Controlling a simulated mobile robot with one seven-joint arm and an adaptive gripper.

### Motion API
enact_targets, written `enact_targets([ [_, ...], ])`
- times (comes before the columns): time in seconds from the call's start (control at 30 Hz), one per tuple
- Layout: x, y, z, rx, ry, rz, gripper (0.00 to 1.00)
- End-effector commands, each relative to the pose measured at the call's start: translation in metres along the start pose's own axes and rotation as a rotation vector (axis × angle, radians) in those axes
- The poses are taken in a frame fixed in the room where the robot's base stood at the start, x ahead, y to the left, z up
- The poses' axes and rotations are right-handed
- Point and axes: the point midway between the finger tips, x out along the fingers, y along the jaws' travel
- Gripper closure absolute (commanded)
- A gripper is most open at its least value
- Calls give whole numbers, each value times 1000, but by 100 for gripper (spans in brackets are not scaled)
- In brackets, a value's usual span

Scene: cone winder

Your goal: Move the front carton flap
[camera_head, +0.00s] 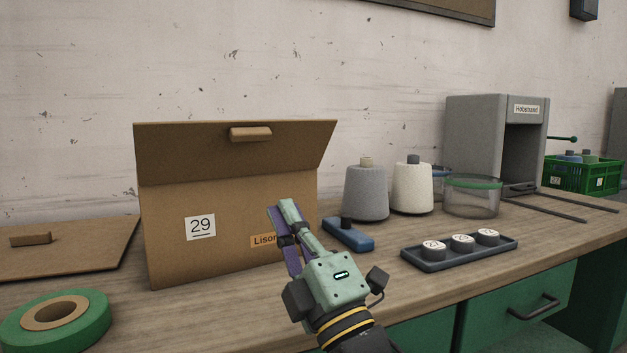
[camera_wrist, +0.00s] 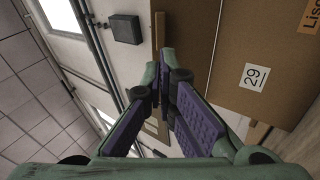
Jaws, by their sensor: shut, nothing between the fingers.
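A brown cardboard carton (camera_head: 165,235) stands on the bench with a "29" label and a partly hidden name label on its front. Its front flap (camera_head: 190,155) rises along the upper front, with a small tan tab (camera_head: 250,133) near its top edge. My gripper (camera_head: 283,206) is shut and empty, in front of the carton's lower right, below the tab, and covers part of the name label. In the wrist view my gripper (camera_wrist: 162,62) points along the carton (camera_wrist: 225,75), which fills the right side. I cannot tell whether the fingers touch it.
A brown board (camera_head: 75,255) with a tab and a green tape roll (camera_head: 88,317) lie left. Grey (camera_head: 365,192) and cream (camera_head: 412,188) cones, a blue block (camera_head: 348,237), a dark tray (camera_head: 425,262) and a clear bowl (camera_head: 470,200) stand right. A wall is behind.

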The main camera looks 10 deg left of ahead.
Motion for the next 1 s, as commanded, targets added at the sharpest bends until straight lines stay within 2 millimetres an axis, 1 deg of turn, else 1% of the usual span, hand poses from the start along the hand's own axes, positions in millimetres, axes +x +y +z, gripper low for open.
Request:
enact_targets([
  [0.07, 0, 0, 4, -20, -5, -9, 100],
  [0.17, 8, 2, 4, -19, -5, -11, 100],
  [0.37, 31, 4, 3, -16, -4, -11, 100],
  [0.6, 84, 2, 2, -16, -2, -8, 100],
  [0.7, 103, 1, 3, -16, -3, -8, 100],
  [0.83, 123, 0, 3, -16, -3, -8, 100],
  [1.0, 136, -1, 4, -18, -4, -7, 100],
])
